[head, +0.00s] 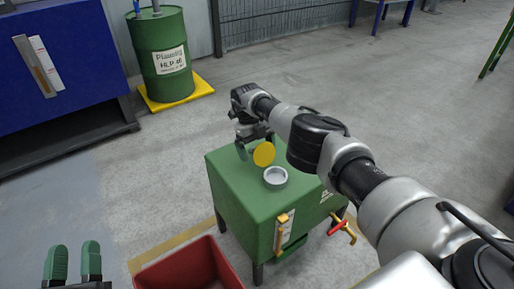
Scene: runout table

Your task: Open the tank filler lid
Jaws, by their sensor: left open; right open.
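The green tank (243,192) stands on legs in the middle of the head view. Its round grey filler neck (275,178) is uncovered on top. The yellow filler lid (264,154) stands tilted up at the far side of the neck, its round face toward me. My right gripper (252,148) is open just behind and left of the lid. The lid partly hides its fingers, so I cannot tell whether they touch it. My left gripper (73,263) is open and empty at the bottom left, well away from the tank.
A red bin (190,265) sits in front of the tank. A yellow sight gauge (281,232) and red-handled valve (338,228) are on the tank's front. A green drum (160,60) and blue cabinet (70,60) stand behind left. Floor left of the tank is clear.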

